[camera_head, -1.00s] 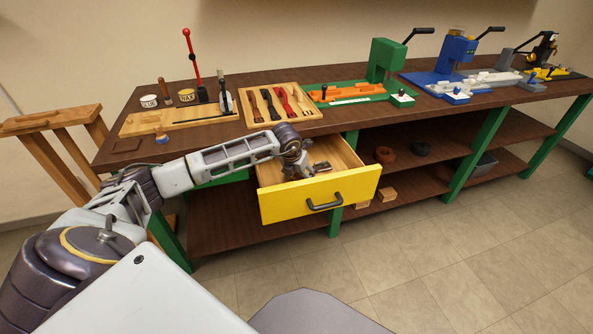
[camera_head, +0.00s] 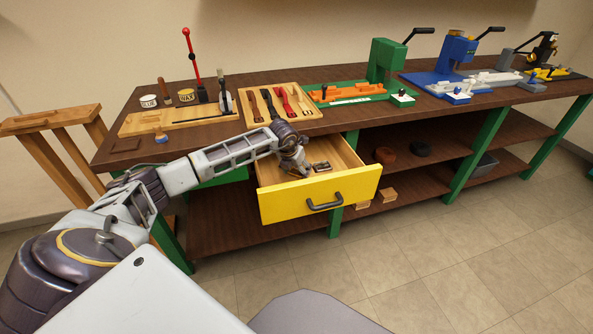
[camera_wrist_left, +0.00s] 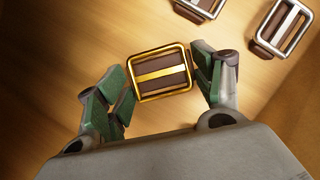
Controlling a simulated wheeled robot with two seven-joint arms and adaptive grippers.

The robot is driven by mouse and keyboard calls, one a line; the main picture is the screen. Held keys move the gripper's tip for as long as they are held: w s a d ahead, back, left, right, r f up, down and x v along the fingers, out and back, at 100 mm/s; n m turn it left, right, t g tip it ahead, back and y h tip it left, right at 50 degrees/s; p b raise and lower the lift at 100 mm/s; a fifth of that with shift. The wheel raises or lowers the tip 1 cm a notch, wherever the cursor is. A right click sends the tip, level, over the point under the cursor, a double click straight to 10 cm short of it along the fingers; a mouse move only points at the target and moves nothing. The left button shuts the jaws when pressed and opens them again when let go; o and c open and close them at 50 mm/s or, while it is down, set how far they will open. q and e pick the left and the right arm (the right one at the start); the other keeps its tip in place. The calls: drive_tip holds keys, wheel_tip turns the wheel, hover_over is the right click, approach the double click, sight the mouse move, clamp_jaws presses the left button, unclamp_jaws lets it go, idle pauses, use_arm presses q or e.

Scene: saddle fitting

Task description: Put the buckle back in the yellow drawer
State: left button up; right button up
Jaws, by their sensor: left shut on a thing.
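The yellow drawer (camera_head: 318,192) is pulled out under the bench top. My left gripper (camera_head: 303,172) reaches down inside it. In the left wrist view, my left gripper (camera_wrist_left: 163,84) is shut on a gold-framed buckle (camera_wrist_left: 161,72) with a brown strap piece, one green-padded finger on each side. The buckle is over the drawer's wooden floor (camera_wrist_left: 60,50); I cannot tell whether it touches it. Two silver-framed buckles lie beyond it, one at the top (camera_wrist_left: 200,8) and one at the upper right (camera_wrist_left: 282,25). My right gripper is not in view.
A tool tray (camera_head: 294,122) stands on the bench above the drawer. A green press (camera_head: 385,58) and a blue press (camera_head: 458,50) stand further right. Wooden blocks (camera_head: 387,195) lie on the lower shelf beside the drawer. The drawer's wooden side wall (camera_wrist_left: 300,90) is near at right.

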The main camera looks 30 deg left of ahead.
use_arm(q)
drive_tip(key=shift+f, duration=0.1)
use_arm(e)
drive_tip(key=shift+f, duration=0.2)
use_arm(q)
drive_tip(key=o, duration=1)
drive_tip(key=shift+o, duration=0.2)
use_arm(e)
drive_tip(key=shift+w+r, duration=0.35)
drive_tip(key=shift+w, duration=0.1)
use_arm(q)
drive_tip(key=shift+s+r, duration=0.1)
drive_tip(key=shift+r, duration=0.4)
drive_tip(key=p+v, duration=0.1)
drive_tip(key=v, duration=1)
drive_tip(key=shift+p, duration=0.35)
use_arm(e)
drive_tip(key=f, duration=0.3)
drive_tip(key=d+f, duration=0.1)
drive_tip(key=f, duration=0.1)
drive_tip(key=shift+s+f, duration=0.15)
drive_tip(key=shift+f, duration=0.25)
